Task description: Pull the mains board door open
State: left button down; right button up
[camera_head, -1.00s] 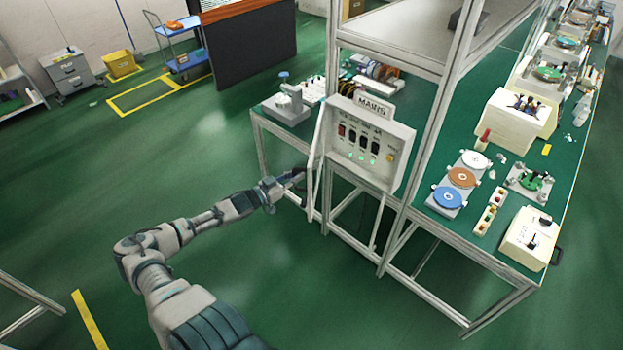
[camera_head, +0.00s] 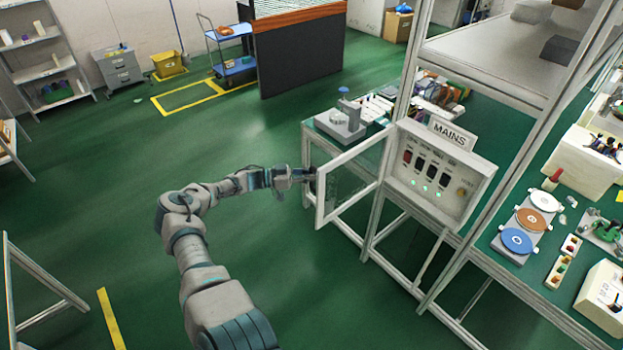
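The mains board (camera_head: 438,178) is a pale box with a "MAINS" sign (camera_head: 449,133) on top, dark switches and lit green lamps. It is mounted on the metal frame. Its door (camera_head: 352,176), a pale frame around a clear pane, stands swung open to the left of the box, so the switch panel is uncovered. My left gripper (camera_head: 311,176) is at the door's free edge, around mid-height. The fingertips are small and dark there, and I cannot tell whether they are closed on a handle. My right gripper is not in view.
A green-topped bench (camera_head: 500,262) with coloured discs and small blocks stands to the right. A grey device (camera_head: 341,124) sits on the bench behind the door. A blue trolley (camera_head: 233,67) and a dark panel (camera_head: 300,53) stand at the back. The green floor around my arm is clear.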

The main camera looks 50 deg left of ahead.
pick_arm(q)
jog(key=shift+a, duration=0.15)
dwell(0.3)
jog(key=c, duration=1.1)
grip_release()
jog(key=shift+w+a+f, duration=0.1)
jog(key=shift+c, duration=0.2)
jog(key=v, duration=1.2)
jog(key=shift+a+f, duration=0.1)
